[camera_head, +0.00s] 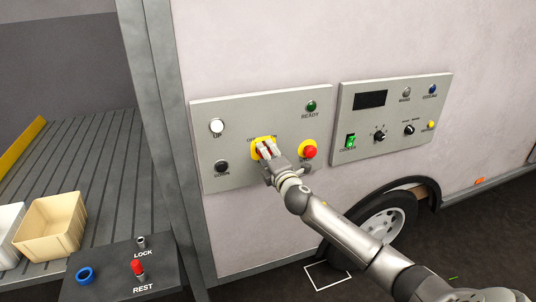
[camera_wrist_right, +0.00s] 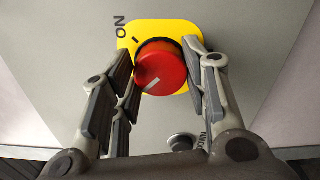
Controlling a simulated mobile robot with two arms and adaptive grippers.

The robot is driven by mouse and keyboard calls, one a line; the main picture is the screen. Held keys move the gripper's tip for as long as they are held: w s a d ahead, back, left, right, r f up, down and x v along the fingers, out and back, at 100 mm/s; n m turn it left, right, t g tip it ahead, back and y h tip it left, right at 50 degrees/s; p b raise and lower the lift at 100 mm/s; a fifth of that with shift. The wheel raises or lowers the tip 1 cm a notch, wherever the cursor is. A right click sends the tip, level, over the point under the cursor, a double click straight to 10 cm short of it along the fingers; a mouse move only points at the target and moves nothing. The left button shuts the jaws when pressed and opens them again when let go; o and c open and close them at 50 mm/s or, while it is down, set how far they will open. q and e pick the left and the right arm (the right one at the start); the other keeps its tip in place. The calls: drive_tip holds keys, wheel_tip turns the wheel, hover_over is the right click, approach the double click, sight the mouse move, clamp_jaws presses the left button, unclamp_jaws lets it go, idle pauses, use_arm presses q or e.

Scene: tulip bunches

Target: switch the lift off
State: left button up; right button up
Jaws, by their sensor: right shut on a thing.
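The lift's control panel (camera_head: 215,102) is grey and fixed to the pale vehicle wall. It carries a yellow switch plate (camera_head: 258,141) with a red rotary knob (camera_wrist_right: 160,70). My right gripper (camera_head: 264,150) covers most of the knob in the head view. In the right wrist view my right gripper (camera_wrist_right: 165,82) has its fingers on both sides of the knob, shut on it. A pale mark on the knob points toward the lower left there. The word ON shows beside the plate's upper left; the other label is largely hidden. My left gripper is not in view.
The panel also has a white UP button (camera_head: 217,126), a dark DOWN button (camera_head: 221,167), a green READY lamp (camera_head: 311,106) and a red button on yellow (camera_head: 309,151). A second panel (camera_head: 393,116) is at right. A cream crate (camera_head: 52,228) stands at lower left.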

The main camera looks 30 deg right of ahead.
drive_tip(key=o, duration=1)
drive_tip(key=v, duration=1.2)
drive_tip(key=shift+a, duration=0.1)
